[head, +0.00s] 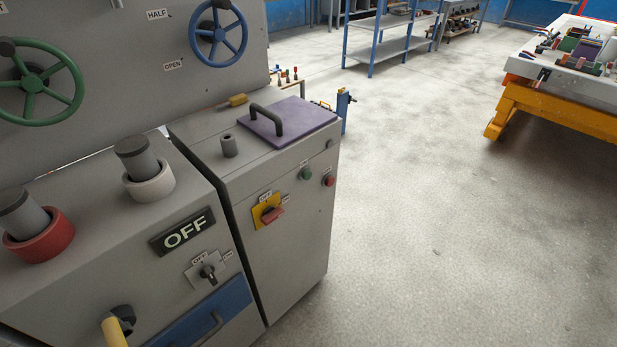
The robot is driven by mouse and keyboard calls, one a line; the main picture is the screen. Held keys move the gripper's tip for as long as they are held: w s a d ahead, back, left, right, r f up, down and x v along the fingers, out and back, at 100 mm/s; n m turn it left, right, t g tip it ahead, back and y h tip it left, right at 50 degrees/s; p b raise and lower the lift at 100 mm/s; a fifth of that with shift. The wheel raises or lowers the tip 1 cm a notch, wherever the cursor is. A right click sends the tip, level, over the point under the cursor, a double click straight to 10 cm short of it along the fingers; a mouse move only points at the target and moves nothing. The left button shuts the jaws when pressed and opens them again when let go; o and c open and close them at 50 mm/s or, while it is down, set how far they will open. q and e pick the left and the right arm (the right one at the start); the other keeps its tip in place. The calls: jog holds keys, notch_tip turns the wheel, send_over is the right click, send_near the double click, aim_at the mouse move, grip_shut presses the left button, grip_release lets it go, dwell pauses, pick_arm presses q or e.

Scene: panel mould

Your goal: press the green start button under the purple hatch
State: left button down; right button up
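The purple hatch (287,122) lies flat and closed on top of the right grey cabinet, with a dark arched handle (267,119) on it. The green button (306,174) is on the upper right of that cabinet's front face, below the hatch. A red button (329,180) sits just to its right. Neither of my grippers shows in the head view.
A yellow switch plate with a red knob (271,214) is left of the buttons. A grey peg (229,146) and a yellow-handled tool (232,102) are on the cabinet top. An OFF sign (184,232) marks the left cabinet.

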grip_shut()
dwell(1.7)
